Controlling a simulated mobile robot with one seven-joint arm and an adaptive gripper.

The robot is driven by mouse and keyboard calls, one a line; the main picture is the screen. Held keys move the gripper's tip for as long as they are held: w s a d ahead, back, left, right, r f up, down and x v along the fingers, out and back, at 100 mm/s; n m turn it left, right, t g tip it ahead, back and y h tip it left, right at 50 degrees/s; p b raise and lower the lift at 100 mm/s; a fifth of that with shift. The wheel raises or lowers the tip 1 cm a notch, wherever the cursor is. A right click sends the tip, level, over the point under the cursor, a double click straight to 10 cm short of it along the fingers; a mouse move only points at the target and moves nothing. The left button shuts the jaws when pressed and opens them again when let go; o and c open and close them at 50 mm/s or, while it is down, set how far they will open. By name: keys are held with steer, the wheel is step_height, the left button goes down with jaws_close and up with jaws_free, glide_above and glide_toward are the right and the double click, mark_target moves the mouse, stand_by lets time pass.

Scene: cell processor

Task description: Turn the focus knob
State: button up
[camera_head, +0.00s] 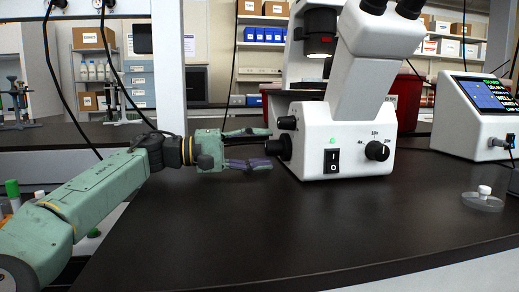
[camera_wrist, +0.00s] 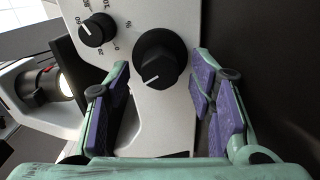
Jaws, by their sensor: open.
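The white microscope (camera_head: 340,140) stands on the black bench. A large black knob (camera_head: 280,147), which looks like the focus knob, is on its left side. In the wrist view this knob (camera_wrist: 160,58) shows a white pointer line and lies between my fingertips in the picture, with gaps on both sides. My gripper (camera_head: 266,148) is open and empty, level with the knob at its left. I cannot tell whether the fingertips reach past the knob's front face. A smaller black dial (camera_head: 287,123) sits above it, also in the wrist view (camera_wrist: 97,30) with numbers around it.
A device with a screen (camera_head: 478,115) and a clear dish with a white cap (camera_head: 483,199) are at right. The front bench is clear.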

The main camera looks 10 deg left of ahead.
steer(key=v, duration=1.2)
stand_by(1.9)
